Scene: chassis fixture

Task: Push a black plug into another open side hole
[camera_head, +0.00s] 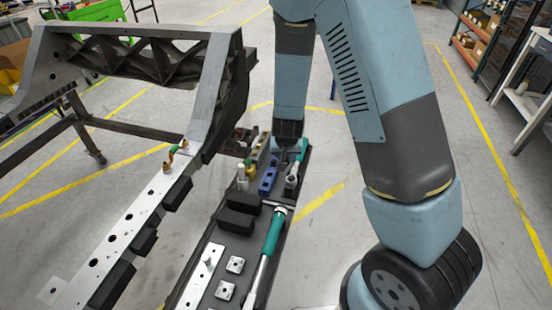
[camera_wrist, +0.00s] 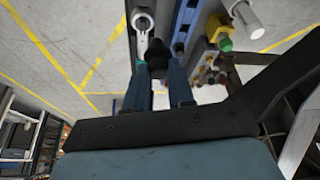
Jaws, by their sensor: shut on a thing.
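My gripper (camera_head: 288,152) points down at the far end of the tool tray (camera_head: 208,236). In the wrist view its two blue fingers (camera_wrist: 160,92) are closed on a small black plug (camera_wrist: 156,58), which sits between the fingertips close above the tray. The head view does not show the plug clearly. The grey chassis rail (camera_head: 72,292) lies to the left of the tray. Its pale face has several dark round holes, such as one open hole (camera_head: 93,263) near the front. My gripper is well apart from these holes.
The tray holds a silver wrench (camera_head: 291,178), a blue block (camera_head: 268,180), a white cylinder (camera_head: 242,178), black blocks (camera_head: 237,221) and a teal-handled tool (camera_head: 274,232). The chassis's raised dark end (camera_head: 228,100) stands left of my arm. Open floor lies right.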

